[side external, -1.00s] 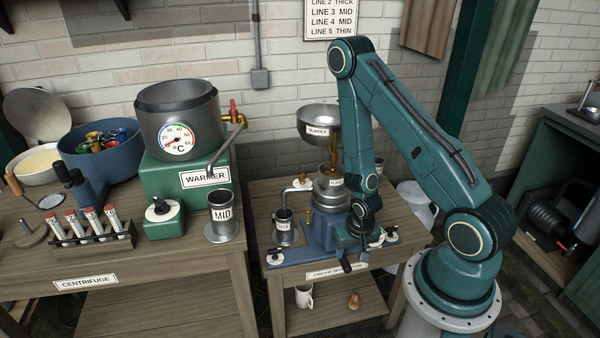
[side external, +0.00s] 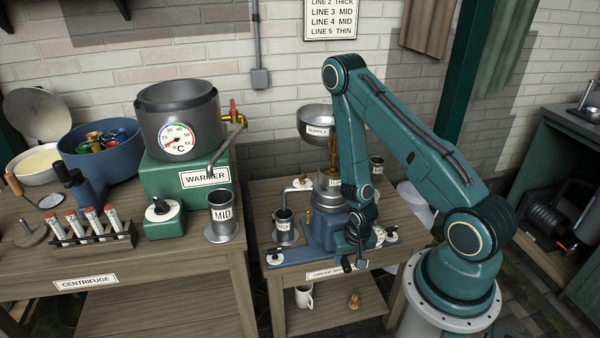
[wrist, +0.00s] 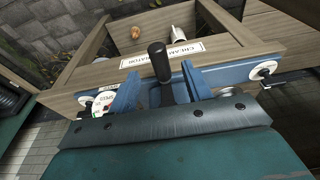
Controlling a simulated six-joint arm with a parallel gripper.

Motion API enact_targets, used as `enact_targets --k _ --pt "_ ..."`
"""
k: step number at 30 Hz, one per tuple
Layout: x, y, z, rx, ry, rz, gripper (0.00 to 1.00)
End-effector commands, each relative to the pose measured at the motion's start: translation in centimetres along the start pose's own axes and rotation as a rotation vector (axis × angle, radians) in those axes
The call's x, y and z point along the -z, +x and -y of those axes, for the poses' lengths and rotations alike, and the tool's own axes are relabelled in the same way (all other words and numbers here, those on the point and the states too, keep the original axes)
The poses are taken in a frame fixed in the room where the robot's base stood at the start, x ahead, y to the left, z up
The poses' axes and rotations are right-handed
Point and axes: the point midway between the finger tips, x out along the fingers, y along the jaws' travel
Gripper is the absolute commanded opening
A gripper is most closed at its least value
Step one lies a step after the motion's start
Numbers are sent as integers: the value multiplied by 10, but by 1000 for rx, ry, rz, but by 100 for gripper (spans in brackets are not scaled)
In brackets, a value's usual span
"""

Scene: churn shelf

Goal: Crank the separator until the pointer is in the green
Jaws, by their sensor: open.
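The blue cream separator (side external: 322,232) stands on the right wooden table, with a metal bowl labelled SUPPLY (side external: 318,130) above it. Its black crank handle (side external: 347,265) sticks out at the front edge. In the wrist view the crank handle (wrist: 159,62) shows between the two blue fingers of my gripper (wrist: 160,78). My gripper (side external: 356,252) is open, its fingers apart on either side of the handle. A small white speed dial (wrist: 104,103) with green and red marks lies to the left in the wrist view. Its pointer is too small to read.
A metal cup (side external: 284,226) stands left of the separator. A MID cup (side external: 222,215) and the green warmer (side external: 190,180) stand on the left table. A mug (side external: 304,296) sits on the lower shelf.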

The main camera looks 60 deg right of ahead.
Motion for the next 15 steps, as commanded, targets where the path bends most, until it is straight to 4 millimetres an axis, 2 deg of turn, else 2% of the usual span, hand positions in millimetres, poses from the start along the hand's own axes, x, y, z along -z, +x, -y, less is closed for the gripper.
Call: enact_targets --k 15 --pt "0 26 0 0 0 0 49"
